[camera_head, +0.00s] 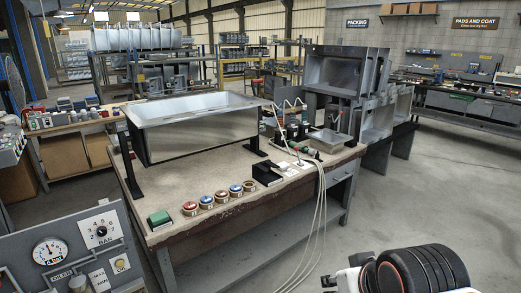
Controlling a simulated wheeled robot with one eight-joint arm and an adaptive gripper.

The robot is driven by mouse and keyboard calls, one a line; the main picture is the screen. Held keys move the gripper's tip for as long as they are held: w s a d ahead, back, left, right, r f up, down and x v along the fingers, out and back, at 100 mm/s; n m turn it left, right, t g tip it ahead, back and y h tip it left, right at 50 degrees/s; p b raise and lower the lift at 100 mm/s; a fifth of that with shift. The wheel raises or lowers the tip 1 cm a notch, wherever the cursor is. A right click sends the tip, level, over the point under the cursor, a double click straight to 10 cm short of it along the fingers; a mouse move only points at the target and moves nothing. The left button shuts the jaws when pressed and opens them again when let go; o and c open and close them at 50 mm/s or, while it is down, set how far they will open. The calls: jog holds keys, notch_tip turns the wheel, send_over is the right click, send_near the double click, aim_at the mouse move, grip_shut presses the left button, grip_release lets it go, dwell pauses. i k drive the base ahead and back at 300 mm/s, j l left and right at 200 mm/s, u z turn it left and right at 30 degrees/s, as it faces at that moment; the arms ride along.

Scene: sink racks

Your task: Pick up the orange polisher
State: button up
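I cannot clearly make out an orange polisher. Small hand tools lie at the right end of the workbench (215,185). Pale hoses (322,205) run from this group over the bench's front edge towards the floor. The tools are too small to name for certain. My gripper is not in view; only a black and white part of my arm shows at the bottom right.
A steel sink (195,125) stands on black supports on the bench. Along the front edge are a green block (159,219), several round tins (206,203) and a black box (267,174). A gauge panel (75,255) fills the lower left. Floor right of the bench is clear.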

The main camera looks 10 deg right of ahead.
aim_at(278, 131)
jog(key=i+l+z, duration=0.25)
jog(key=i+z, duration=0.15)
jog(key=i, duration=0.15)
jog(key=i+z, duration=0.35)
jog(key=i, duration=0.25)
jog(key=i+z, duration=0.4)
jog(key=i, duration=0.15)
